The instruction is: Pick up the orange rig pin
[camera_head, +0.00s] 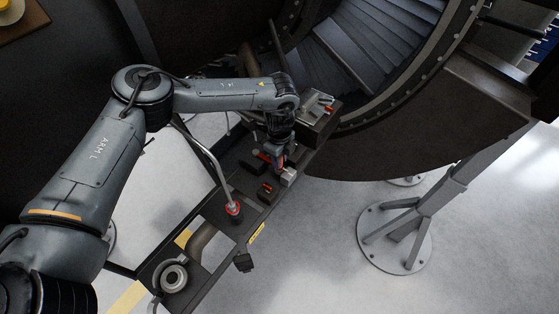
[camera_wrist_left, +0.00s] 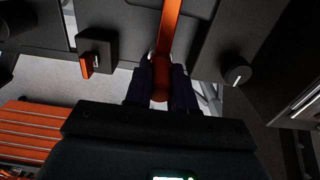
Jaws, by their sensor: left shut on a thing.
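The orange rig pin (camera_wrist_left: 161,72) shows in the left wrist view as a round orange piece between the two dark fingers of my left gripper (camera_wrist_left: 160,84). An orange strip runs up from it to the top edge of the view, and I cannot tell if it is one piece with the pin. The fingers are shut on the pin. In the head view my left gripper (camera_head: 281,160) is low over the dark bench, with a small orange part beside it. The fingers hide part of the pin. My right gripper is not in view.
A dark block with an orange tab (camera_wrist_left: 87,65) stands left of the fingers, and a black knob (camera_wrist_left: 238,75) is at right. The dark bench (camera_head: 228,228) holds a red-collared upright rod (camera_head: 233,208) and a round fitting (camera_head: 174,278). The large engine casing (camera_head: 400,140) rises beside the arm.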

